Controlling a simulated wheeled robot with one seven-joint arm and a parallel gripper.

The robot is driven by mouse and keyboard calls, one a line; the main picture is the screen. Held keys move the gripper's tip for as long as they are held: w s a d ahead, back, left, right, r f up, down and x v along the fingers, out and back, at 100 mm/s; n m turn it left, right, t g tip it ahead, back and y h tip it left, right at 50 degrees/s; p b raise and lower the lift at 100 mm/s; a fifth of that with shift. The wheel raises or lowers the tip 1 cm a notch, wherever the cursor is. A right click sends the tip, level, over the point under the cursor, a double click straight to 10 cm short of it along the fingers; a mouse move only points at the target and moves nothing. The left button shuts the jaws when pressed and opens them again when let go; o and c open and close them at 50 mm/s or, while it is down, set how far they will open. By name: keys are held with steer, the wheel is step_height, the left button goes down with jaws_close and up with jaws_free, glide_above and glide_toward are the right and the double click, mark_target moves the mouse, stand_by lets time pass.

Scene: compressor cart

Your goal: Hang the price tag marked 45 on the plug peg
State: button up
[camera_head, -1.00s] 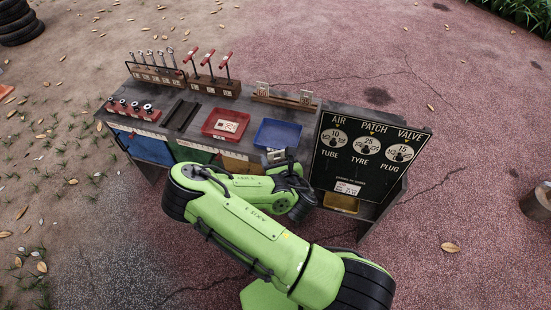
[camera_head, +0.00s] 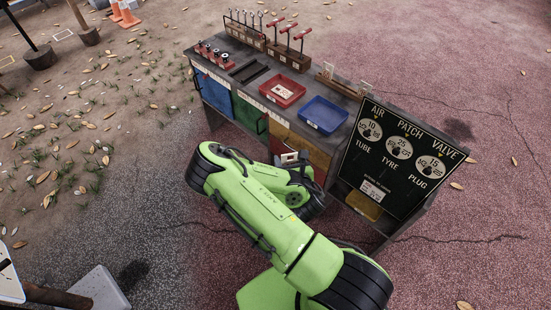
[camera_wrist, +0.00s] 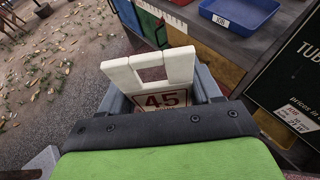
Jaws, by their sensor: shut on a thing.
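The price tag marked 45 (camera_wrist: 167,100) is a white plate with red digits and a white loop-like top with an opening. My gripper (camera_wrist: 160,88) is shut on it, its grey jaws on both sides, in the wrist view. In the head view my gripper (camera_head: 291,158) is in front of the cart, left of the black price board (camera_head: 390,198). The board reads AIR, PATCH, VALVE above and TUBE, TYRE, PLUG below. Round plates marked 10, 25 and 15 are on it. The word PLUG (camera_head: 418,183) is at the lower right; its peg is too small to make out.
The cart top holds a blue tray (camera_head: 323,115), a red tray (camera_head: 282,91) with a white tag in it, and tool racks at the back. A yellow bin (camera_head: 363,205) is under the board. Open paving lies right of the cart.

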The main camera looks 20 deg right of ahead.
steer(key=s+d+f+m+g+h+b, duration=0.1)
steer(key=s+d+f+m+h+b, duration=0.1)
steer(key=s+d+f+b, duration=0.35)
steer(key=s+d+f+m+g+h+b, duration=0.1)
steer(key=s+d+f+m+h+b, duration=0.15)
steer(key=d+f, duration=0.6)
steer(key=s+d+f+m+g+h+b, duration=0.25)
steer(key=s+d+f+b, duration=0.2)
steer(key=d, duration=0.45)
steer(key=s+d+m+g+h+b, duration=0.35)
steer(key=s+d+b, duration=0.25)
steer(key=s+d, duration=0.4)
steer(key=w+d+f+t+p, duration=0.1)
steer(key=w+d+p, duration=0.4)
steer(key=d+p, duration=0.2)
steer(key=shift+w+d+p, duration=0.15)
steer(key=shift+d+p, duration=0.15)
steer(key=shift+d, duration=0.6)
